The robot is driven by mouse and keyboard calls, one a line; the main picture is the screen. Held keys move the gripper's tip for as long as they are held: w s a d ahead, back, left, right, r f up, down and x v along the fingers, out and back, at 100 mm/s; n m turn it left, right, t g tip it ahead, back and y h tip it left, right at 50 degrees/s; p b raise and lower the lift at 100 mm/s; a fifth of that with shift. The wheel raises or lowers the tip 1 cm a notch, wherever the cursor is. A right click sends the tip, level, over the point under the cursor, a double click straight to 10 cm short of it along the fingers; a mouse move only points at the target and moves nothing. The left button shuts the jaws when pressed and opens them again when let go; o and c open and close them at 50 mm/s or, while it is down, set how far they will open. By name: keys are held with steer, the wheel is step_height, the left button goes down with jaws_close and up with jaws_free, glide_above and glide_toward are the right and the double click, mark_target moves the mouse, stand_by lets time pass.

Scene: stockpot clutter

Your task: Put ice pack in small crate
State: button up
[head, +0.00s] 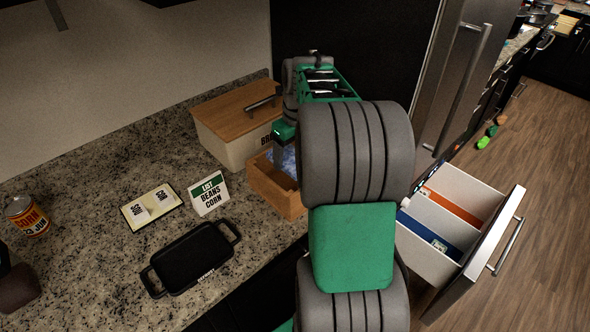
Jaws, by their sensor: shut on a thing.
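The small crate (272,193) is an open wooden box on the granite counter, just left of my arm. The ice pack (289,160) shows as a blue and white patch at the crate's opening, partly hidden by my gripper and arm. My gripper (281,160) points down at the crate's opening and is shut on the ice pack. The fingertips are hard to make out. I cannot tell whether the pack touches the crate's floor.
A cream bin with a wooden lid (233,134) stands behind the crate. A list sign (209,194), a card holder (151,207), a black tray (192,260) and a can (27,216) are on the counter. An open drawer (455,225) with compartments juts out at right.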

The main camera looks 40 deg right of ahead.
mark_target(290, 184)
step_height(290, 184, down, 8)
steer(key=shift+s+f+p, duration=0.1)
steer(key=shift+f+p, duration=0.05)
steer(key=shift+p, duration=0.4)
steer(key=shift+f, duration=0.1)
steer(key=o, duration=1.7)
